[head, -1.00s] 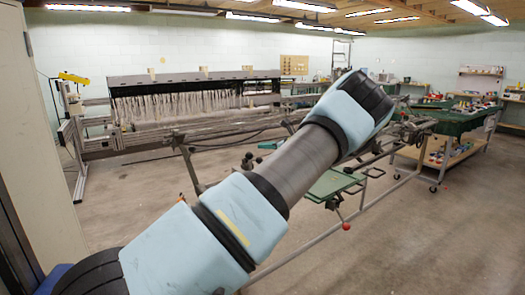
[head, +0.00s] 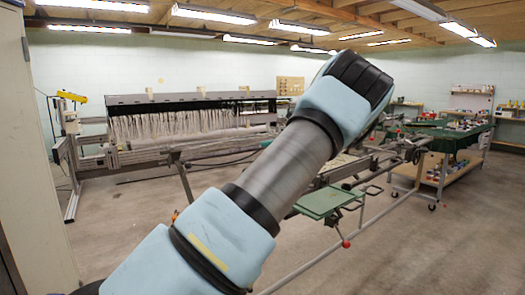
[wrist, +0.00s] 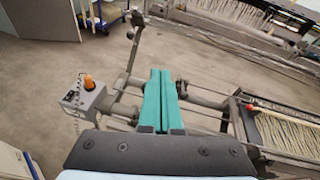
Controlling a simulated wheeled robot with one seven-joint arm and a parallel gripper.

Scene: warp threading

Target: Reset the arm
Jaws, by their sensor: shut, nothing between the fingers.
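My gripper (wrist: 160,74) shows in the wrist view as two teal fingers pressed together, shut with nothing between them. It hangs above the frame of a machine and its rails. In the head view my arm reaches up and away across the middle, and the gripper itself is hidden beyond the black end of the arm. The loom (head: 195,100) stands at the back left with pale threads hanging under its dark top beam. Pale threads (wrist: 288,135) also show at the right of the wrist view.
A grey control box (wrist: 84,97) with an orange knob stands left of my gripper in the wrist view. A green platform (head: 322,203) on a metal frame lies beyond my arm. A green workbench (head: 455,135) stands at the right. The floor at the front right is clear.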

